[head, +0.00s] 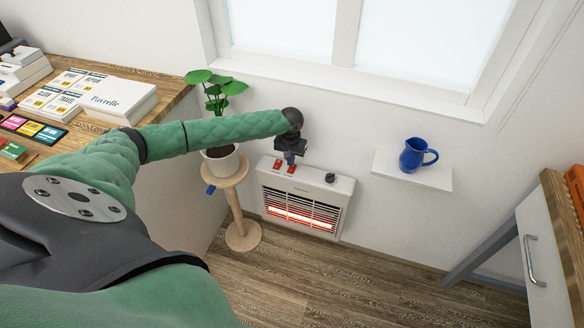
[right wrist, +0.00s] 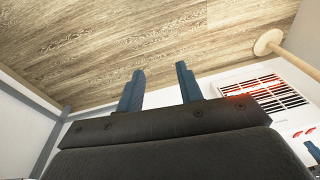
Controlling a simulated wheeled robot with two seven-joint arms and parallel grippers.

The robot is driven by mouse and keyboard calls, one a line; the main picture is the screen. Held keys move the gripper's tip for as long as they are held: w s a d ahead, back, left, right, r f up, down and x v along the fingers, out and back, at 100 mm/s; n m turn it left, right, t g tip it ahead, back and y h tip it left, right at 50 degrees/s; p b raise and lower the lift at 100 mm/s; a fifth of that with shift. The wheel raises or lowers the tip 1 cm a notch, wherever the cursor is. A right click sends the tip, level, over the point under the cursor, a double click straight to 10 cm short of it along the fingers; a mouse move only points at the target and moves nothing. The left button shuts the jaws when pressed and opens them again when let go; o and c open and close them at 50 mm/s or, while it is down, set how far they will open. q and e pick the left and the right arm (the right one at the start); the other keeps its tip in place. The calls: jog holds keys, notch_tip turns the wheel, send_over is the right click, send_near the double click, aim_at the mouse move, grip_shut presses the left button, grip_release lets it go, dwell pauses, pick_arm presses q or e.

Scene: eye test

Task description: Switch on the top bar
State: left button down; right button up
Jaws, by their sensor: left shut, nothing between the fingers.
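A white heater (head: 346,190) stands against the wall, with two red switches, the left one (head: 278,163) and the right one (head: 291,169), and a black knob (head: 330,178) on top. Orange glow shows behind the lower part of its grille (head: 300,216); I cannot tell whether the upper bar glows. My left gripper (head: 290,158) is shut and empty, pointing down right at the switches; I cannot tell whether it touches one. The heater also shows upside down in the right wrist view (right wrist: 232,88). There my right gripper (right wrist: 160,84) is open and empty.
A potted plant (head: 222,162) stands on a round wooden stand (head: 243,236) left of the heater. The wooden floor (head: 340,285) in front is clear.

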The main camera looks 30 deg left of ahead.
aim_at(291, 171)
pick_arm(q)
jog(key=shift+r, duration=0.15)
jog(key=shift+r+p, duration=0.35)
jog(key=shift+p, duration=0.15)
jog(key=shift+r+p, duration=0.6)
jog(key=shift+p, duration=0.05)
jog(key=shift+r+p, duration=0.5)
jog(key=shift+r, duration=0.25)
pick_arm(e)
notch_tip(291, 171, down, 17)
jog(key=shift+d, duration=0.35)
jog(key=shift+s+r, duration=0.1)
jog(key=shift+s, duration=0.25)
